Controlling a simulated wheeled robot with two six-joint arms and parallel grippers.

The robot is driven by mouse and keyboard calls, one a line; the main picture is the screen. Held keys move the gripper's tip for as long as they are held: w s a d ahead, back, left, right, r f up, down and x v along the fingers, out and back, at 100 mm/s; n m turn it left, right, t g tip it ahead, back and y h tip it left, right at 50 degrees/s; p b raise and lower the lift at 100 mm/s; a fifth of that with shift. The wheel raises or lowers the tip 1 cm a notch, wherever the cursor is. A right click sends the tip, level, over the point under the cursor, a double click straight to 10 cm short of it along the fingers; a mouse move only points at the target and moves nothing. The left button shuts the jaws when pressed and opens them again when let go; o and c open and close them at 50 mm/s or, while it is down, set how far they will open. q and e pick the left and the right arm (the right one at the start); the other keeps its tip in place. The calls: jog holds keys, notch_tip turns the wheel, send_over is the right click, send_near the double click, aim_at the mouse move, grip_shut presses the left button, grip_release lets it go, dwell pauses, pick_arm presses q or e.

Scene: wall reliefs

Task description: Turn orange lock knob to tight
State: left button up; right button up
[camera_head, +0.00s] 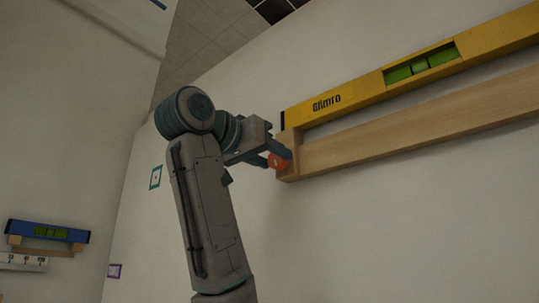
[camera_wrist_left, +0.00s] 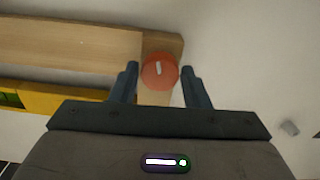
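The orange lock knob (camera_wrist_left: 159,72) is a round disc with a short white mark, mounted on the end of a wooden rail (camera_wrist_left: 70,42). In the head view the knob (camera_head: 278,161) sits at the rail's left end, below the yellow level (camera_head: 420,66). My left gripper (camera_wrist_left: 159,80) has its two dark fingers apart, one on each side of the knob. A small gap seems to show between the knob and each finger; contact is hard to tell. In the head view the fingers (camera_head: 272,150) partly cover the knob. My right gripper is not in view.
A blue level (camera_head: 47,231) rests on a small wooden shelf on the left wall, above a white numbered strip (camera_head: 22,262). The wall below the rail is bare.

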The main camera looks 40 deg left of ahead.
pick_arm(q)
jog(key=c, duration=0.5)
jog(key=shift+f+m+b, duration=0.1)
jog(key=shift+m+b, duration=0.3)
jog(key=shift+m, duration=1.2)
jog(key=o, duration=1)
jog(key=shift+c, duration=0.2)
jog(key=shift+s+b, duration=0.1)
jog(key=shift+b, duration=0.25)
